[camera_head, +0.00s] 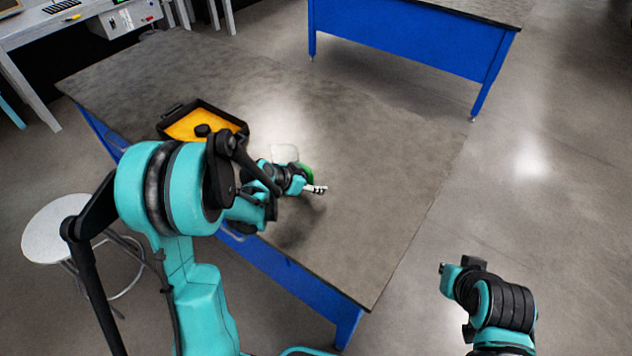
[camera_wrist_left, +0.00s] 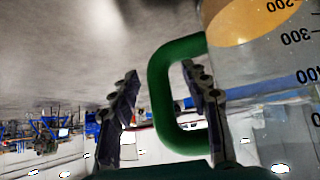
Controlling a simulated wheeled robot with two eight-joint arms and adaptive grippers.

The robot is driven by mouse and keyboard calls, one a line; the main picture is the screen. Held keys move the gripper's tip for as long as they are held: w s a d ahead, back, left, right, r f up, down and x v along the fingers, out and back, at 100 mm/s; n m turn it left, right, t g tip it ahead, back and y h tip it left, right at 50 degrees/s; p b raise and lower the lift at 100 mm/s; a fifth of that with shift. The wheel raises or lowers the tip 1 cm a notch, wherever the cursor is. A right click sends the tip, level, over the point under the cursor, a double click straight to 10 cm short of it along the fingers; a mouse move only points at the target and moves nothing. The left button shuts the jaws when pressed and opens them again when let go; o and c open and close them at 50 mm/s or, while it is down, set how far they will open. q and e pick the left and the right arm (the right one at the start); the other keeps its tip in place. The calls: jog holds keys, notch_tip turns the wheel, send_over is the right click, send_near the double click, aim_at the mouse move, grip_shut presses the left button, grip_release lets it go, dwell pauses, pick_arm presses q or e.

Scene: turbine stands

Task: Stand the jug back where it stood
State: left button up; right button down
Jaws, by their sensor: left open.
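The jug (camera_head: 285,153) is clear with a green handle (camera_head: 306,172). In the head view it appears upright on the grey table (camera_head: 360,170), partly hidden by my left arm. The left wrist view is upside down and shows the jug's marked wall (camera_wrist_left: 265,70) close up. My left gripper (camera_head: 318,189) is at the handle side of the jug. Its open fingers (camera_wrist_left: 160,95) lie on either side of the handle's upright bar, with a gap showing by the left finger. My right arm is at lower right, off the table, and its fingers are not clear.
A black tray (camera_head: 240,128) with an orange inside holds a dark object (camera_head: 203,130), just left of the jug. The table is clear to the right and behind. A white stool (camera_head: 62,228) stands at left. A second blue table (camera_head: 410,40) stands beyond.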

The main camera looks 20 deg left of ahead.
pick_arm(q)
jog(key=shift+p+v, duration=0.95)
jog(key=shift+v, duration=1.35)
jog(key=shift+s+d+r, duration=0.15)
jog(key=shift+s+r, duration=0.05)
jog(key=shift+r, duration=0.1)
jog(key=s+d+r+n+y+b, duration=0.1)
jog(key=s+r+n+y, duration=0.1)
jog(key=s, duration=0.8)
jog(key=s+d+r+n+y+b, duration=0.1)
jog(key=s+r+n, duration=0.3)
jog(key=s, duration=0.7)
notch_tip(320, 180, up, 2)
jog(key=shift+r+g+y, duration=0.2)
jog(key=shift+g+y, duration=0.1)
jog(key=shift+y, duration=0.5)
jog(key=shift+s, duration=0.1)
